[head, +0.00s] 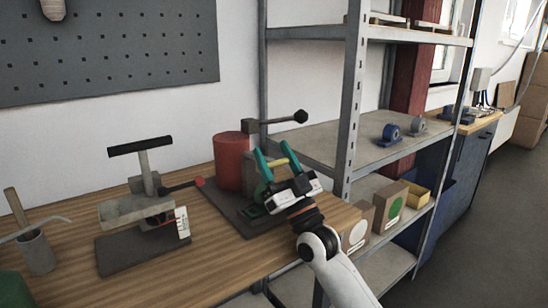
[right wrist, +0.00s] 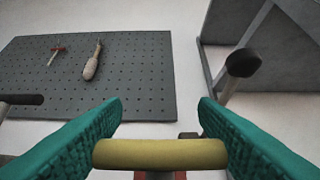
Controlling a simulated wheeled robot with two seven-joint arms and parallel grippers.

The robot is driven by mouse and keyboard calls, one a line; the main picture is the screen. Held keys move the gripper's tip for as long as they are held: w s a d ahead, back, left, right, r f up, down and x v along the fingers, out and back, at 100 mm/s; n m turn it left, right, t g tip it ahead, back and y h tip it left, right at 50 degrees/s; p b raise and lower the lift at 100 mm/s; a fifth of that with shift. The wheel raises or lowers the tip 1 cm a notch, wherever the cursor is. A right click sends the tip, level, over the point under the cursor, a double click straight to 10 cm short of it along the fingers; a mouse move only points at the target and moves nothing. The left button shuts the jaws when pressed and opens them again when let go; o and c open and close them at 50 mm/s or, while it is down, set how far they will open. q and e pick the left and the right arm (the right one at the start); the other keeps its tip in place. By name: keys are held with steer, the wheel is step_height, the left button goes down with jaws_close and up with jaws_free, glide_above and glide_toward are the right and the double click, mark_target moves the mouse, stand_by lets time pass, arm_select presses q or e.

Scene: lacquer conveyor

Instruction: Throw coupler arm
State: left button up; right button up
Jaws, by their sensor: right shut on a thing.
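My right gripper (head: 273,165) is over the machine at the back right of the wooden bench. Its green fingers are shut on a yellow bar (head: 277,162), which I take to be the coupler arm's grip. In the right wrist view the yellow bar (right wrist: 160,153) spans the space between the two finger pads, touching or nearly touching both. The machine has a red cylinder (head: 228,160), a dark base plate (head: 226,209) and a lever with a black ball knob (head: 300,116). My gripper hides part of the machine. My left gripper is not in view.
A press with a black T-handle (head: 140,146) stands left on the bench. A cup (head: 37,252) with tools is at the far left. A metal shelf (head: 310,145) stands close right of the machine, with boxes (head: 388,206) on its lower level. A pegboard (head: 110,50) hangs behind.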

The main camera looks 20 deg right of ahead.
steer(key=o, duration=1.1)
steer(key=shift+s, duration=0.1)
steer(key=o, duration=0.3)
steer(key=shift+s+d+r, duration=0.15)
steer(key=shift+s, duration=0.1)
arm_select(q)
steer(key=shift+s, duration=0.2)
arm_select(e)
steer(key=shift+w, duration=0.15)
steer(key=v, duration=1)
steer(key=shift+f+b, duration=0.3)
steer(key=shift+b, duration=0.05)
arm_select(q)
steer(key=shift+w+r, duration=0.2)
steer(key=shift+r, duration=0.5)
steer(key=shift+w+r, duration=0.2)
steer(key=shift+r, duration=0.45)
arm_select(e)
steer(key=shift+v, duration=0.85)
steer(key=shift+r, duration=0.1)
